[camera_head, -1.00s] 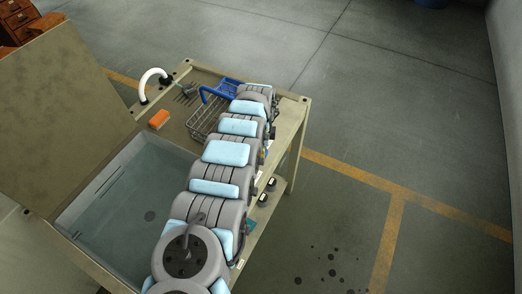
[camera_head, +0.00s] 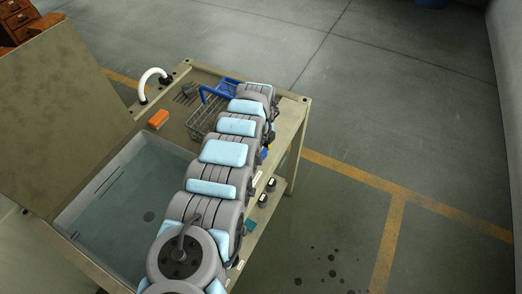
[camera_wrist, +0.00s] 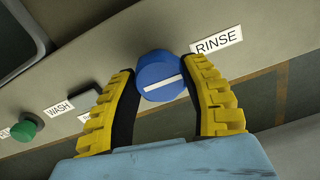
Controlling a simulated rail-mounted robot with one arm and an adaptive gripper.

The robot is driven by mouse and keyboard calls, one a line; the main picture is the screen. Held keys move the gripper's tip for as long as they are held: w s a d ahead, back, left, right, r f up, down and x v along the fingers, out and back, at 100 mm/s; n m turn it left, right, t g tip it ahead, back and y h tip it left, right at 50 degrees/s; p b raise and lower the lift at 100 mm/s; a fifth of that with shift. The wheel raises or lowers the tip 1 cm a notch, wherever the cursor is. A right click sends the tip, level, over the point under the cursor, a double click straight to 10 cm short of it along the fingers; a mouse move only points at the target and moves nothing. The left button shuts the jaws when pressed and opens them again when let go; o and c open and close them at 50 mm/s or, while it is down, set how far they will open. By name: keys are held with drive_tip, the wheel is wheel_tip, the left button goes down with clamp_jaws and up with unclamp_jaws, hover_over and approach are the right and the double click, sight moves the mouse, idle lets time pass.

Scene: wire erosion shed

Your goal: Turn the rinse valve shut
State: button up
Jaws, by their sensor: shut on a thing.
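The rinse valve is a round blue knob (camera_wrist: 160,72) with a white line across its face, beside a "RINSE" label (camera_wrist: 216,41) in the wrist view. The line lies tilted, its right end a little higher. My gripper (camera_wrist: 161,78) has its yellow ribbed fingers on both sides of the knob, shut on it. In the head view my arm reaches along the wash stand, and my gripper is mostly hidden; a little blue and yellow shows at the front panel.
A green knob (camera_wrist: 28,130) and a "WASH" label (camera_wrist: 59,107) are left along the panel. The stand holds a water-filled basin (camera_head: 110,190), an orange block (camera_head: 158,119), a wire basket with blue handles (camera_head: 208,112) and a white curved spout (camera_head: 153,76). Floor to the right is clear.

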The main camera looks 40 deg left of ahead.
idle(0.3)
drive_tip(key=o, duration=1.2)
drive_tip(key=shift+o, duration=0.2)
wheel_tip(320, 180, up, 12)
idle(0.5)
